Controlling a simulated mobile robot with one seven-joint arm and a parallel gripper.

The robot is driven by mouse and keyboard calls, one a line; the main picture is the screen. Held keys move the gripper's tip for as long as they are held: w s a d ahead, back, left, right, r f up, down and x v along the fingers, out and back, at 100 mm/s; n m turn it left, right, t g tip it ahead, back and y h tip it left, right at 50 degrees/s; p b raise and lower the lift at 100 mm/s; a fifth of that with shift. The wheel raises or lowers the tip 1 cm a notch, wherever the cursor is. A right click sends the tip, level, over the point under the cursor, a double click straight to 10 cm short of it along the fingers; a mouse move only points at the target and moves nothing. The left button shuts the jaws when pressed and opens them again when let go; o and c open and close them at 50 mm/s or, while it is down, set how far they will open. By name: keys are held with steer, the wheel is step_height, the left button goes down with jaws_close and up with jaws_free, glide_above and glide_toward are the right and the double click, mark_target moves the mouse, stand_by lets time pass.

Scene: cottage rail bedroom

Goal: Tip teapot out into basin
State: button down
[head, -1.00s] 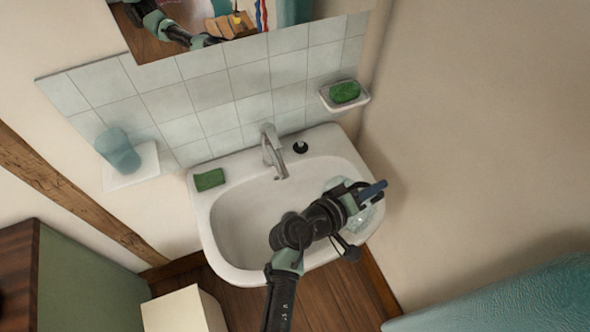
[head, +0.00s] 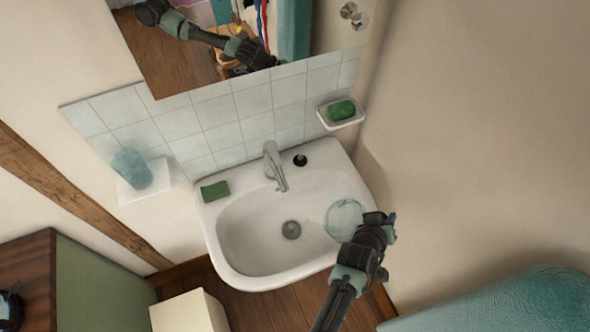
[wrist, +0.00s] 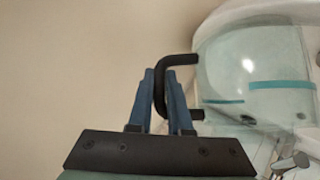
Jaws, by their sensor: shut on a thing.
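The teapot is a clear, pale teal glass pot (head: 343,217) over the right side of the white basin (head: 228,262) in the head view. In the wrist view the teapot (wrist: 255,72) fills the upper right, with a teal band and a black handle. My gripper (head: 378,222) is at the basin's right edge, to the right of the pot. In the wrist view its blue fingers (wrist: 161,95) are shut on the black handle. The spout and any contents cannot be made out. I cannot tell how far the pot is tilted.
A tap (head: 274,165) stands at the basin's back, with a green sponge (head: 215,191) on the left rim. A soap dish (head: 340,122) and a shelf with a tumbler (head: 132,169) are on the walls. The basin's middle and drain (head: 291,230) are clear.

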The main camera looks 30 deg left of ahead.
steer(key=shift+w+d+f+m+y+p, duration=0.15)
steer(key=shift+d+f+y, duration=0.05)
steer(key=shift+d, duration=0.2)
steer(key=shift+w+d+f+m+y+p, duration=0.15)
steer(key=shift+d+f+y, duration=0.05)
steer(key=shift+d, duration=0.15)
steer(key=w+d+f+m+g+y+b, duration=0.1)
steer(key=d+f+m+y+b, duration=0.2)
steer(key=b, duration=0.9)
steer(key=d+f+y, duration=0.2)
steer(key=d+f, duration=0.1)
steer(key=shift+w+d+g+b, duration=0.15)
steer(key=shift+w+g+b, duration=0.2)
steer(key=shift+w+g, duration=0.05)
